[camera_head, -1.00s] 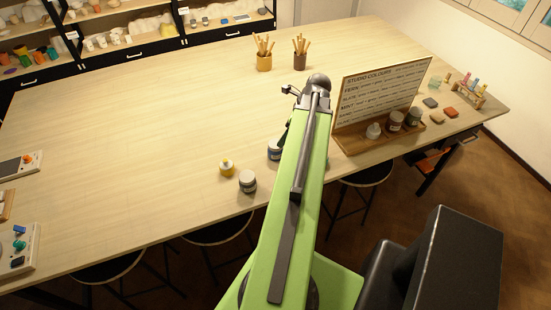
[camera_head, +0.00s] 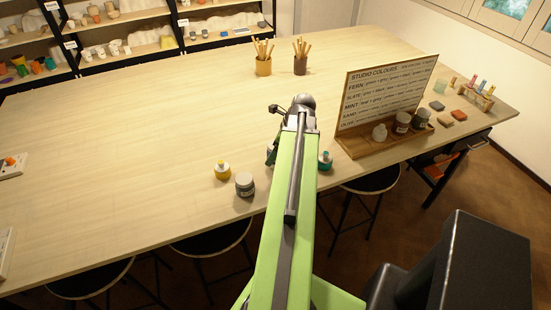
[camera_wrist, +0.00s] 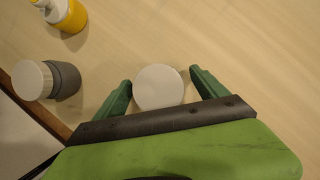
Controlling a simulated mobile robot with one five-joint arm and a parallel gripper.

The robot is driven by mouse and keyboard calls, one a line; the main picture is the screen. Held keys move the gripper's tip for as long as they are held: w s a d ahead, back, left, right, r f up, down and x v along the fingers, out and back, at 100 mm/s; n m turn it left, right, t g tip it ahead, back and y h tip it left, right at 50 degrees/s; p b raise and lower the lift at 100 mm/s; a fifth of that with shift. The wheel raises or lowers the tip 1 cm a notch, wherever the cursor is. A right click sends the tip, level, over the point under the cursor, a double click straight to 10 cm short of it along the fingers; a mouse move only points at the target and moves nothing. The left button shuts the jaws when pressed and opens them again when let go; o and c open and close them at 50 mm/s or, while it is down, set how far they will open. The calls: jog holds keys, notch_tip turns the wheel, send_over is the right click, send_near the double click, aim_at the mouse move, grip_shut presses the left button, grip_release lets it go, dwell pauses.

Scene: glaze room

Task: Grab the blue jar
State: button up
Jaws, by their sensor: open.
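In the wrist view, a round white lid (camera_wrist: 160,88) lies between the two green fingers of my gripper (camera_wrist: 161,78). The gripper is open, with one finger on each side of the lid; I cannot tell whether either touches it. The body under the lid is hidden from above. In the head view, only a dark sliver of the blue jar (camera_head: 270,154) shows at the left edge of my green arm. My arm covers the rest of it, and the fingers are hidden there.
A grey jar (camera_head: 244,184) and a yellow bottle (camera_head: 222,171) stand left of my arm. A teal bottle (camera_head: 325,161) stands right of it. A colour sign (camera_head: 385,95) with jars on its wooden base is further right. The table's left half is largely clear.

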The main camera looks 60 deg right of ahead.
jog(key=c, duration=1.7)
jog(key=shift+c, duration=0.2)
jog(key=shift+r, duration=0.15)
notch_tip(320, 180, up, 4)
jog(key=p, duration=0.4)
jog(key=shift+r+p, duration=0.25)
jog(key=shift+p, duration=0.1)
jog(key=s+d+r+p, duration=0.6)
jog(key=s+d, duration=0.1)
jog(key=s, duration=0.2)
jog(key=shift+d+r, duration=0.15)
